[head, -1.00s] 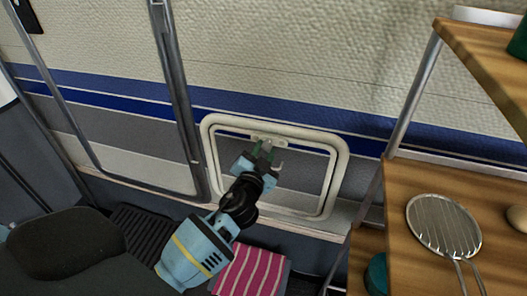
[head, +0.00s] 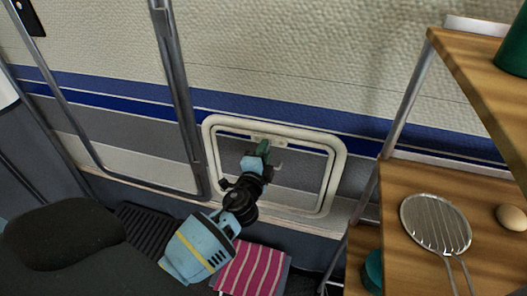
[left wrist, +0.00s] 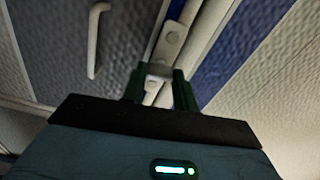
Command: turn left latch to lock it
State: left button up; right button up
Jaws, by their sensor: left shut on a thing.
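The small hatch has a cream rounded frame (head: 336,185) set low in the striped wall. A pale latch (head: 279,142) is at the top middle of the frame, partly hidden by my gripper. In the left wrist view, the latch's light mounting plate (left wrist: 175,33) shows just beyond the fingers. My left gripper (head: 263,148) is at the latch; its green fingers (left wrist: 159,85) are shut on the latch's pale lever (left wrist: 160,70). How far the lever is turned is hard to tell. My right gripper is in neither view.
A pale hooked handle (left wrist: 95,42) stands out from the grey panel beside the latch. A wooden shelf rack (head: 400,190) with a metal strainer (head: 436,223) and an egg-like object (head: 512,217) stands at right. A pink striped cloth (head: 250,270) lies below the hatch.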

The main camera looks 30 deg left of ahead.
pick_arm(q)
jog(key=shift+m, duration=0.6)
jog(key=o, duration=1)
jog(key=shift+s, duration=0.1)
jog(key=v, duration=0.7)
jog(key=shift+s+d, duration=0.1)
jog(key=shift+s, duration=0.2)
